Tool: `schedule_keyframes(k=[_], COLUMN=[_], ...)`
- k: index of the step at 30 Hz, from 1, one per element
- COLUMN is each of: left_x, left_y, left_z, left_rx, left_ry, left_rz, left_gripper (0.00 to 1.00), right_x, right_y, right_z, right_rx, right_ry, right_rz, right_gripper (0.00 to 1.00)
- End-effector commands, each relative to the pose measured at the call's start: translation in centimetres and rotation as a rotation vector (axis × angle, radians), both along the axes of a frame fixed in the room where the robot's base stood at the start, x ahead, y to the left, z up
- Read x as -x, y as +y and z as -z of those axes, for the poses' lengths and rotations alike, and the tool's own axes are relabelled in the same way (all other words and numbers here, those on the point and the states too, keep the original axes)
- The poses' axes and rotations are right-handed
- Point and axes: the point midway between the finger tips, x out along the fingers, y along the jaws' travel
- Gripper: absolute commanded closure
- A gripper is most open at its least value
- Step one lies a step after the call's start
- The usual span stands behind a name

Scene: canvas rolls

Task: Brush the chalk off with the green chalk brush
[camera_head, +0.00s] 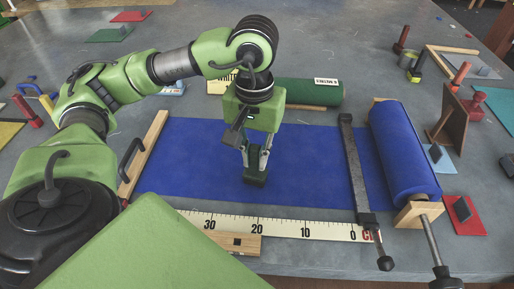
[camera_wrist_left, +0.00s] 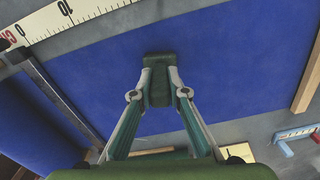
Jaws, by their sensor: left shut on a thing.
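The dark green chalk brush (camera_head: 255,176) is low over the blue canvas (camera_head: 205,165), around its middle. My left gripper (camera_head: 257,160) is shut on the brush from above. In the left wrist view the brush (camera_wrist_left: 159,80) sits between the two fingertips (camera_wrist_left: 158,97), with blue canvas (camera_wrist_left: 225,60) around it. I cannot tell whether the brush touches the canvas. No chalk marks stand out clearly on the canvas. My right gripper is not in view.
A dark metal bar (camera_head: 357,175) lies across the canvas beside the blue roll (camera_head: 403,150). A ruler (camera_head: 275,227) runs along the near edge. A wooden strip (camera_head: 146,150) borders the left side. A green roll (camera_head: 310,93) lies behind the canvas.

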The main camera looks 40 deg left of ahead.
Motion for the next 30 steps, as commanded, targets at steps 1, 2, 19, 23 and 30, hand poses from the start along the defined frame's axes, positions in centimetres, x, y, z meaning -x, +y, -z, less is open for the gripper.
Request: schedule_keyframes(k=[1,2,19,23,30], left_x=[0.2,0.2,1.7,2.6,3.0], left_y=[0.0,0.0,-0.6,-0.9,-1.0], left_z=[0.1,0.1,0.3,0.2,0.1], left_rx=[-0.001,-0.001,-0.001,-0.001,-0.001], left_ry=[0.004,0.004,0.003,0.003,0.004], left_rz=[0.001,0.001,0.005,0.004,0.002], left_gripper=[1.0,1.0,1.0,1.0,1.0], right_x=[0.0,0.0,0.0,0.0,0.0], right_y=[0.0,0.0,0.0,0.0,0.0], right_z=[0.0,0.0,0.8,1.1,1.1], right_rx=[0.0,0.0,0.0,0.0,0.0], right_ry=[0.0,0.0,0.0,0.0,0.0], right_rz=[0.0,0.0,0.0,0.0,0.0], right_gripper=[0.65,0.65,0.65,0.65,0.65])
